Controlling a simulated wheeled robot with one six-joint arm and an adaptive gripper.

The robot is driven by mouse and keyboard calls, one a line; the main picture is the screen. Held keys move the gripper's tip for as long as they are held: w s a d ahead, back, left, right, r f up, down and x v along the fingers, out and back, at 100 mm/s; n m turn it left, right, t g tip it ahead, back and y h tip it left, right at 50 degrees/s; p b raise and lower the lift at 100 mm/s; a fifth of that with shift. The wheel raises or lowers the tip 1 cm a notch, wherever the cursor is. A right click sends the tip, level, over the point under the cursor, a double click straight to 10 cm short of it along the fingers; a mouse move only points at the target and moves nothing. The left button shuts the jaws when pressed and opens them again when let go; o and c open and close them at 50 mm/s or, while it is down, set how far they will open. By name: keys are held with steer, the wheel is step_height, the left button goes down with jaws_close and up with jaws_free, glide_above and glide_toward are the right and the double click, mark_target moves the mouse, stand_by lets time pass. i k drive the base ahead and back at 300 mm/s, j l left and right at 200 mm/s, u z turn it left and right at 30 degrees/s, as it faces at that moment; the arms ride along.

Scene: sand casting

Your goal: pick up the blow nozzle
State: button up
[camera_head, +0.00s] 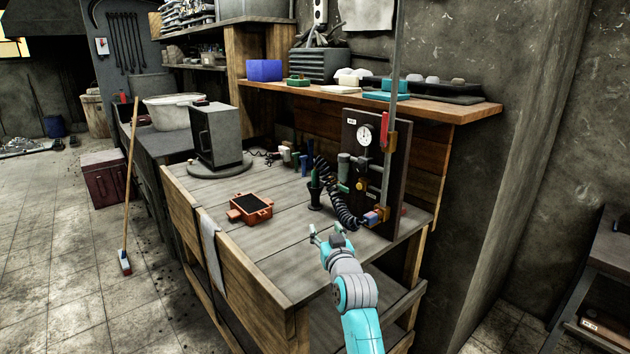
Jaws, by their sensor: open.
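The blow nozzle is hard to make out. The likeliest match is a slim dark green and black piece (315,181) standing upright in a black cup-like holder (315,202) on the wooden bench. A black coiled hose (345,212) runs close behind it; I cannot tell whether they are joined. My gripper (325,231) is open and empty over the bench, in front of the holder and apart from it. My teal and grey arm comes in from the lower right.
A dark panel (388,212) with a gauge (365,135) and a vertical rod stands right of the hose. An orange box (250,208) lies left on the bench (280,258). A shelf (440,103) overhangs the back. Bare planks lie between box and gripper.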

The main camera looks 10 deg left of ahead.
mark_target(315, 175)
steer(key=i+j, duration=0.2)
steer(key=i, duration=0.2)
steer(key=i+j, duration=0.15)
steer(key=i, duration=0.3)
